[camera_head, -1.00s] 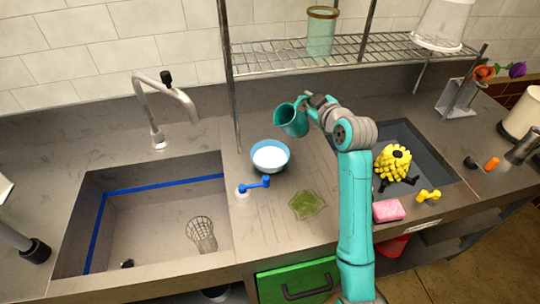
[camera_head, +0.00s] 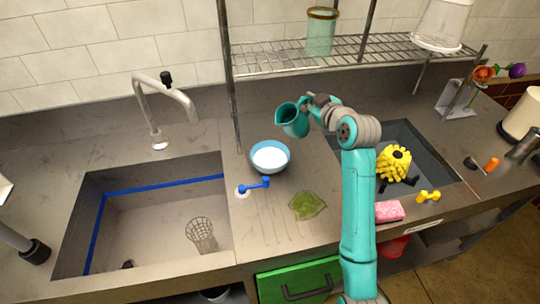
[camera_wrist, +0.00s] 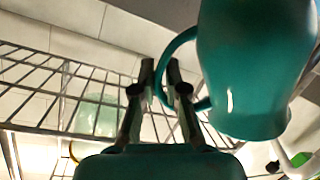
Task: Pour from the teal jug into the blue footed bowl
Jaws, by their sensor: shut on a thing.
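The teal jug (camera_head: 291,121) is held up in the air above the counter, behind and to the right of the blue footed bowl (camera_head: 269,157). My gripper (camera_head: 309,105) is shut on the jug's handle, which also shows between the fingers in the wrist view (camera_wrist: 163,82). The jug (camera_wrist: 250,70) leans a little to the left in the head view, with its dark opening showing. No stream is visible between jug and bowl. The bowl stands on the counter and its inside looks white; I cannot tell whether that is contents. The bowl's foot is hidden.
A green leaf-shaped dish (camera_head: 307,205) lies to the right. A wire rack (camera_head: 285,60) with a glass jar (camera_head: 321,32) is above and behind. Sinks lie on both sides.

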